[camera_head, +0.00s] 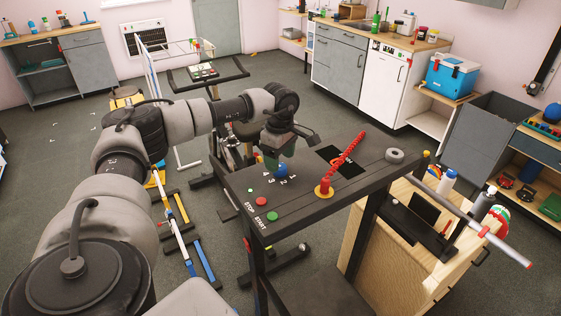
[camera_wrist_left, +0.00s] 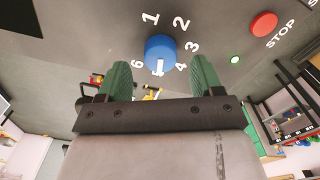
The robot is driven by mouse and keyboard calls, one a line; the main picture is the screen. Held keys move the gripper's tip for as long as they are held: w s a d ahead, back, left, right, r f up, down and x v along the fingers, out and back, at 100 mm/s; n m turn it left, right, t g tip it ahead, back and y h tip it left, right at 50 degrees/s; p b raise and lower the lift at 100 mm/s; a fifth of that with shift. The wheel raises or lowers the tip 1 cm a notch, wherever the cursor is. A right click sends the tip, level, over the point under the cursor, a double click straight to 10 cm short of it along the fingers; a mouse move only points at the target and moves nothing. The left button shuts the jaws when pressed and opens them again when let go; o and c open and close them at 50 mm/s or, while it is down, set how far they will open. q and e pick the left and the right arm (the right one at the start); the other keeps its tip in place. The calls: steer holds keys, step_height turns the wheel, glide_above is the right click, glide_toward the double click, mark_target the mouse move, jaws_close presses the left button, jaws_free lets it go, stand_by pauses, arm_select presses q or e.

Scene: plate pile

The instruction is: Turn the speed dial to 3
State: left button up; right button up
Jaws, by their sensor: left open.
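The blue speed dial (camera_head: 281,171) sits on the black console top (camera_head: 237,189), with white numbers printed around it. In the left wrist view the dial (camera_wrist_left: 160,50) shows a white mark at its lower edge, toward the gripper, between the 4 and what looks like a 6. The 3 (camera_wrist_left: 193,47) is to the right of the dial. My left gripper (camera_head: 284,150) is close by the dial in the head view. In the wrist view its two green fingers (camera_wrist_left: 162,68) are spread, one on each side of the dial; contact cannot be told. My right gripper is not in view.
A red STOP button (camera_wrist_left: 263,24) and a green light (camera_wrist_left: 236,59) are beside the dial. A green START button (camera_head: 272,216) is near the console's front edge.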

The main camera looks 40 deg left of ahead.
arm_select(q)
step_height(320, 180, down, 2)
steer(key=shift+f, duration=0.5)
steer(key=shift+c, duration=1.4)
steer(key=c, duration=0.6)
steer(key=shift+c, duration=0.2)
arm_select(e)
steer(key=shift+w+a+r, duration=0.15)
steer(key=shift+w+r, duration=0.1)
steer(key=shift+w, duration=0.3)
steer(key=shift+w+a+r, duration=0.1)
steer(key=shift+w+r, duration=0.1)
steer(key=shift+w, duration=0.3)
